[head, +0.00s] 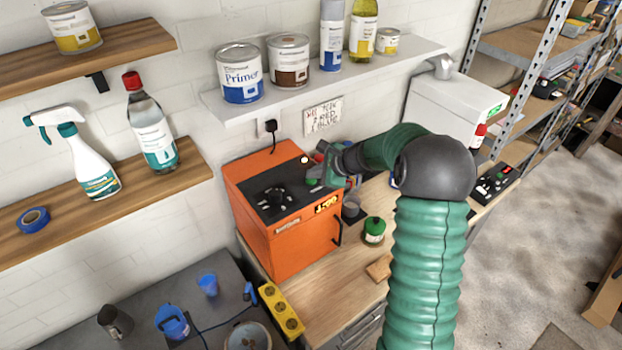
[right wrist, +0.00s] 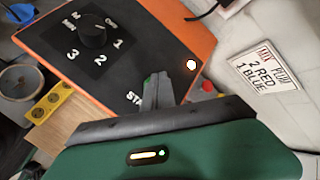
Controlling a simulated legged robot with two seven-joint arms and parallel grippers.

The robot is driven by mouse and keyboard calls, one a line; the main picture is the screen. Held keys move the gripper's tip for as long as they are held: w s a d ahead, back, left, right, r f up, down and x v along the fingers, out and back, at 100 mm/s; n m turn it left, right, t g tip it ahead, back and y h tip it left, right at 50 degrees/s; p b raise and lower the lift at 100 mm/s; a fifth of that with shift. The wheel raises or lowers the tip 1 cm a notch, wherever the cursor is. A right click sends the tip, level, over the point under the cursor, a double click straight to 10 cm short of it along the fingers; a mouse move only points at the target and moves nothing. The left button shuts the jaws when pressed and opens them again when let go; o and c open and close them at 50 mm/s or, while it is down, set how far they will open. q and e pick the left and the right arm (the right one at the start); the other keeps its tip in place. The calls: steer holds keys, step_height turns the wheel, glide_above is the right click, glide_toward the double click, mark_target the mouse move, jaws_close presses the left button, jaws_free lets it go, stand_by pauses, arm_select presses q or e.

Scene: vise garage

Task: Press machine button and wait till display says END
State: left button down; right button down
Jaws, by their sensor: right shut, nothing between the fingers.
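The orange machine (head: 272,245) with a black top panel stands on the wooden bench. The panel has a black dial (head: 277,197) and a small lit round button (head: 305,160). A display with glowing orange characters (head: 326,204) is on its front; it is too small to read surely. In the right wrist view the white lit button (right wrist: 191,65) is right of the black dial (right wrist: 93,32), and partly hidden "STA" lettering shows by the fingers. My right gripper (head: 314,173) is shut and empty over the panel's right part; its fingers (right wrist: 158,88) appear just below-left of the button. My left gripper is out of view.
Behind the machine are a plug socket (head: 268,127) and a handwritten sign (right wrist: 264,66). A green-topped jar (head: 374,231) stands to its right. A shelf with paint cans (head: 240,75) hangs above. A yellow socket strip (head: 281,310) lies in front.

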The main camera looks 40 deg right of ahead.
mark_target(314, 181)
steer(key=shift+r+p, duration=0.65)
steer(key=shift+r, duration=0.2)
steer(key=shift+r, duration=0.15)
step_height(314, 181, up, 5)
steer(key=p, duration=0.4)
steer(key=shift+f, duration=0.2)
